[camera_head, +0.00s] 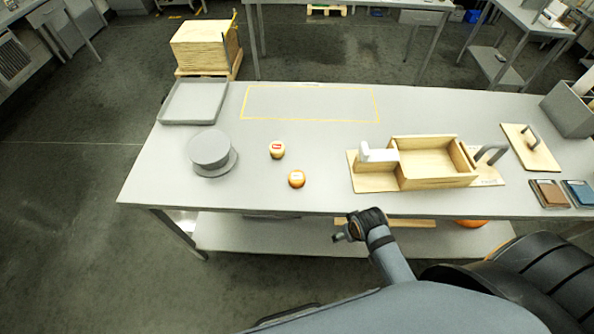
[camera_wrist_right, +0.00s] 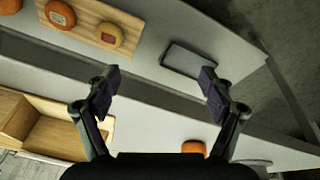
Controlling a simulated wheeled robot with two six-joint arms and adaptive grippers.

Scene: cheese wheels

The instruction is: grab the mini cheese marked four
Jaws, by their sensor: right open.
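Two mini cheeses stand on the grey table in the head view. One is pale with a red label (camera_head: 277,150); the other is orange with a small light label (camera_head: 297,179), nearer the front edge. I cannot read a number on either. My right gripper (camera_head: 342,236) is low and right of them, by the table's front edge, apart from both. The right wrist view shows its two fingers (camera_wrist_right: 160,82) spread with nothing between them. That view also shows a large labelled orange cheese (camera_wrist_right: 60,14) and a smaller one (camera_wrist_right: 109,36) on a wooden board. My left gripper is not seen.
A round grey stand (camera_head: 210,150) is left of the mini cheeses, with a grey tray (camera_head: 193,102) behind it. A wooden box (camera_head: 432,165) on a board stands to the right. A yellow outlined area (camera_head: 310,103) at the back is empty. Orange cheese (camera_head: 471,223) shows below the tabletop.

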